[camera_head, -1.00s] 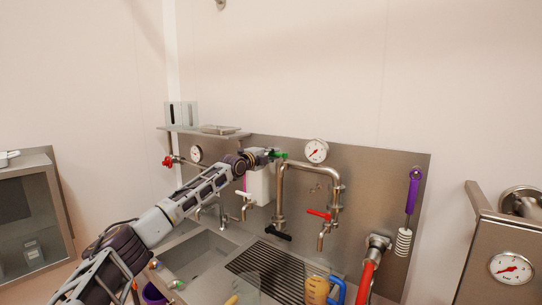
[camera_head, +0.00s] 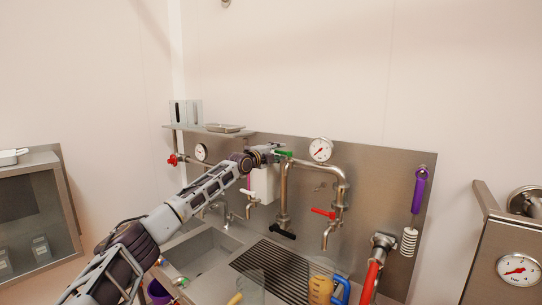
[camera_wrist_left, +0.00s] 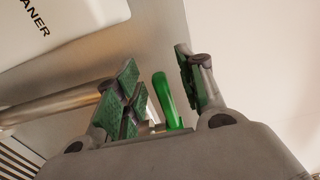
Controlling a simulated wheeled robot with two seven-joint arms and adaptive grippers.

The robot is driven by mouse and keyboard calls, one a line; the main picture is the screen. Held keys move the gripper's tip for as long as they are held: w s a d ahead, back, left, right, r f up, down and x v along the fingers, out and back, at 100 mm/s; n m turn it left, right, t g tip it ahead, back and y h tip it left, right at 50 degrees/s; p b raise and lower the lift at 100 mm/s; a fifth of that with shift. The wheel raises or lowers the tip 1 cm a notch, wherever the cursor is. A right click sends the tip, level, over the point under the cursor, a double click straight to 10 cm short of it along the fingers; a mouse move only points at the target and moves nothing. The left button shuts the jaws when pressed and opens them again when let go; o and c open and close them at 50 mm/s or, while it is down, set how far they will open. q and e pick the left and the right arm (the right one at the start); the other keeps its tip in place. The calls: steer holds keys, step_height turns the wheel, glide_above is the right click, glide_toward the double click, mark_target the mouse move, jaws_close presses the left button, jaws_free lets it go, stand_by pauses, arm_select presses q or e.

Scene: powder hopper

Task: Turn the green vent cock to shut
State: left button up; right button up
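The green vent cock (camera_head: 285,154) sits at the top of the bent steel pipe on the back panel, just left of the round gauge. Its green lever (camera_wrist_left: 167,100) stands between the two finger pads in the left wrist view, with gaps visible at both sides. My left gripper (camera_head: 274,152) reaches it from the left and is open around the lever; it also shows in the left wrist view (camera_wrist_left: 160,85). The lever's base is partly hidden behind the gripper body. My right gripper is not in view.
The pressure gauge (camera_head: 321,149) is close to the right of the cock. A red lever (camera_head: 323,212) and a black lever (camera_head: 283,231) are lower on the pipework. A white dispenser (camera_head: 263,187) hangs below my left gripper. A shelf (camera_head: 210,131) is behind my arm.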

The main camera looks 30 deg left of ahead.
arm_select(q)
steer(key=shift+s+a+f, duration=0.1)
steer(key=shift+s+f, duration=0.05)
steer(key=shift+s, duration=0.65)
steer(key=s+b, duration=0.3)
steer(key=s, duration=0.4)
steer(key=shift+a+b, duration=0.2)
steer(key=shift+b, duration=0.15)
